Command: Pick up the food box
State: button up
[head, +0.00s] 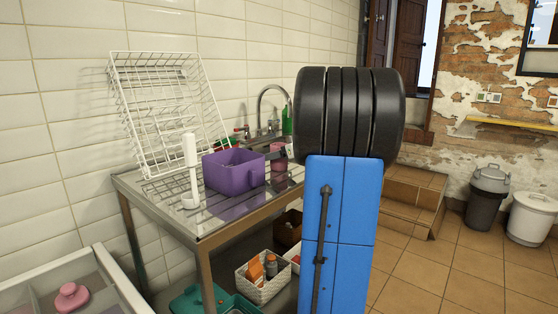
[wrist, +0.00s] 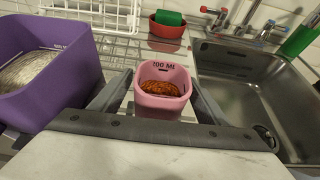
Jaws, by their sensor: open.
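A small pink food box (wrist: 160,105) with a volume label on its inner wall holds something orange-brown in the wrist view. It stands upright on the metal counter, left of the sink. In the head view it shows in part (head: 279,160) beside the purple box. My gripper (wrist: 160,82) is open, with one finger on each side of the pink box. I cannot tell whether the fingers touch it. A larger purple box (wrist: 85,75), also labelled, stands to the left with pale contents; it also shows in the head view (head: 232,174).
A white dish rack (head: 165,105) leans on the tiled wall, with a white upright holder (head: 190,170) before it. A red container (wrist: 167,27) with a green sponge sits behind the pink box. The sink (wrist: 250,85) and taps are at right. Baskets (head: 263,285) stand below the counter.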

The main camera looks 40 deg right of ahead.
jog(key=shift+x, duration=0.75)
jog(key=c, duration=1.2)
jog(key=shift+c, duration=0.2)
jog(key=shift+r, duration=0.25)
